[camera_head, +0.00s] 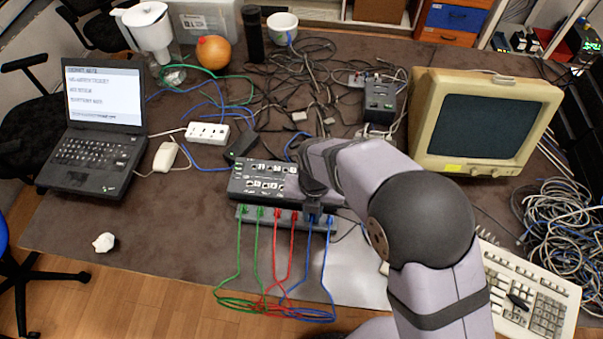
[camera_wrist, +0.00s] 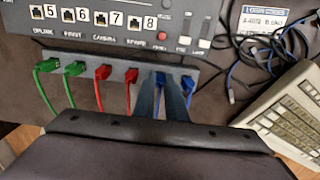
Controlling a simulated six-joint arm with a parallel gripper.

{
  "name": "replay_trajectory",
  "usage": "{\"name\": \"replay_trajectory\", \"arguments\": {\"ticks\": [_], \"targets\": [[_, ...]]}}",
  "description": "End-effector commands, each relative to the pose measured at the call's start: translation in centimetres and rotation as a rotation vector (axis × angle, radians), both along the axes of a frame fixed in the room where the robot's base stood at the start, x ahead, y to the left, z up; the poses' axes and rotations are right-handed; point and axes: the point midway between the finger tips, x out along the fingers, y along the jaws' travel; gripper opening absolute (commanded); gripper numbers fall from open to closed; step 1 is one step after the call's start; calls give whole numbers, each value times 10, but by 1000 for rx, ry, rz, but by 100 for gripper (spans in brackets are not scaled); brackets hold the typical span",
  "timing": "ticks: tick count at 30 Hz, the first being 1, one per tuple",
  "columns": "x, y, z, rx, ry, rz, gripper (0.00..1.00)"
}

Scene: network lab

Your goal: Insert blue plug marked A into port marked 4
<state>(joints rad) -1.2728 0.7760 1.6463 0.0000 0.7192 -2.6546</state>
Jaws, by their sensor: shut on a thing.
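My gripper (camera_wrist: 161,92) is shut on a blue plug (camera_wrist: 160,78) that sits in the grey strip (camera_wrist: 205,72), the fifth plug from the left. A second blue plug (camera_wrist: 187,84) sits just right of it. Any letter on the plugs is hidden or too small to read. In the head view my gripper (camera_head: 313,207) reaches down to the strip's right part. The black port box (camera_head: 238,187) stands just behind the strip. Its ports 5 to 8 show in the wrist view; the upper port row is small in the head view, and I cannot read a 4.
Two green plugs (camera_wrist: 48,65) and two red plugs (camera_wrist: 102,74) stand left in the strip, their cables looping off the table's front edge. A keyboard (camera_head: 530,290) lies at right, a monitor (camera_head: 485,125) behind it. Loose cables cover the table behind the box.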

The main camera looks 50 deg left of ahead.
Motion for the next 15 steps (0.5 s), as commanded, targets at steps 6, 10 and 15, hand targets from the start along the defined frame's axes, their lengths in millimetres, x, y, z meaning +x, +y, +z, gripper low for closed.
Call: {"name": "replay_trajectory", "arguments": {"ticks": [6, 10, 15], "targets": [[0, 0, 8, 0, 0, 0, 0], [0, 0, 13, 0, 0, 0, 0], [0, 0, 19, 0, 0, 0, 0]]}}
